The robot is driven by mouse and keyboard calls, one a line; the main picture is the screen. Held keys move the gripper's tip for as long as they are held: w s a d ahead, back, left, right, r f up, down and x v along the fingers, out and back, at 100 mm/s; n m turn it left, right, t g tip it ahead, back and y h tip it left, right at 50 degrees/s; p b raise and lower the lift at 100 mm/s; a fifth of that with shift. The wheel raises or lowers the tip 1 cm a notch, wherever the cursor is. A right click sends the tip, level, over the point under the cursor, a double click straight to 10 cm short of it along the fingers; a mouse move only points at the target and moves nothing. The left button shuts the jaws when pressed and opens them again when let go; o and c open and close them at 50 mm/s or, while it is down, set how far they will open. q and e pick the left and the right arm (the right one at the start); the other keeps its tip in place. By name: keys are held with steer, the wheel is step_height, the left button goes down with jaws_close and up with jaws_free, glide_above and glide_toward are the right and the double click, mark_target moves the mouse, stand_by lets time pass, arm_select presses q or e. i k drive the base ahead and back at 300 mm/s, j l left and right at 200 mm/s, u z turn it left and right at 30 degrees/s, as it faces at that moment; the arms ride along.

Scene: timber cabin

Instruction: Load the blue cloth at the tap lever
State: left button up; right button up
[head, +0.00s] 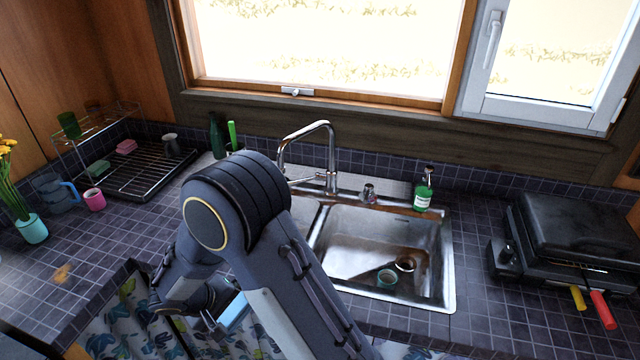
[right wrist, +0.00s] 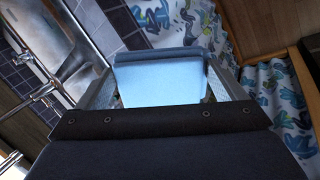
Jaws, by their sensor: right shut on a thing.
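The light blue cloth (right wrist: 160,82) hangs between the fingers of my right gripper (right wrist: 162,72), which is shut on it. In the head view a strip of the cloth (head: 233,312) shows in front of the counter edge, beside my right arm, which hides much of the gripper. The chrome tap (head: 331,160) stands behind the sink, with its thin lever (head: 301,181) pointing left. The cloth is apart from the lever, lower and nearer. The tap also shows at the left of the right wrist view (right wrist: 38,97). My left gripper is not in view.
A green soap bottle (head: 423,190) stands right of the tap; a dark green bottle (head: 217,137) stands left. A dish rack (head: 140,170) is at the left, a black grill (head: 570,240) at the right. Patterned curtains (right wrist: 280,110) hang below the counter.

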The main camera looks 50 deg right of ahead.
mark_target(316, 177)
steer(key=i+z, duration=0.2)
steer(key=z, duration=0.25)
steer(key=i+j+z, duration=0.1)
steer(key=i+z, duration=0.15)
steer(key=z, duration=0.2)
steer(key=i+z, duration=0.25)
steer(key=z, duration=0.15)
steer(key=i+z, duration=0.25)
steer(key=z, duration=0.15)
